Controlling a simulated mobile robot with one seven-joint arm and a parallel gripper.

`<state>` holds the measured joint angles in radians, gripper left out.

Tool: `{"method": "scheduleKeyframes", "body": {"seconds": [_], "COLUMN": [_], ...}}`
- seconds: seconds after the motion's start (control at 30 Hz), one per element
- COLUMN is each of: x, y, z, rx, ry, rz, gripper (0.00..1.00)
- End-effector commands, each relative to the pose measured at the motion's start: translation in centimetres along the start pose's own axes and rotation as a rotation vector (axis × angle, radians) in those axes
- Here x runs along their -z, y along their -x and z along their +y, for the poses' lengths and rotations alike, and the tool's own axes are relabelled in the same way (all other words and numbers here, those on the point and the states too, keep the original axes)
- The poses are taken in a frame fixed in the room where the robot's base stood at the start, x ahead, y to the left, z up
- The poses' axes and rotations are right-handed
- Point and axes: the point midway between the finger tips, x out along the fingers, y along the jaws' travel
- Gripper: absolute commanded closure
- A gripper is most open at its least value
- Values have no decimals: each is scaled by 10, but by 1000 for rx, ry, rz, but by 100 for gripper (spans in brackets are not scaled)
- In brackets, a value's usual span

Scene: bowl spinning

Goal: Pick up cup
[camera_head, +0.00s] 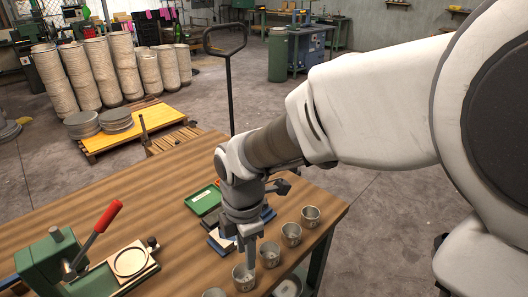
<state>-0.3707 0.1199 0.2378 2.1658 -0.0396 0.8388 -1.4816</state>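Several small grey metal cups stand in a row along the table's right edge. One cup (243,281) is directly under my gripper (246,262), which points straight down. The fingers reach to this cup's rim, and at least one seems to overlap its opening. I cannot tell whether the fingers touch it or how far apart they are. The other cups (270,255), (291,235) and (311,216) stand upright farther back. Another cup (214,293) is cut off by the bottom edge of the picture.
A green press with a red handle (97,235) stands on the wooden table (165,215) at left. A green tray (204,200) and dark blue flat items (221,242) lie behind my gripper. A round metal item (288,288) shows near the bottom edge.

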Motion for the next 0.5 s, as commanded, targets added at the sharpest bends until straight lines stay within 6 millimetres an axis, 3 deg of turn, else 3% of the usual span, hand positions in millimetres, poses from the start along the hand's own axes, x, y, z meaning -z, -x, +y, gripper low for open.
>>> {"method": "scheduleKeyframes", "body": {"seconds": [0.1,0.3,0.5], "x": [0,0,0], "y": [-30,-68,-82], "z": [-1,-1,0], "rx": [6,4,-1], "ry": [-1,-2,-3], "rz": [1,0,0], "gripper": [61,61,61]}}
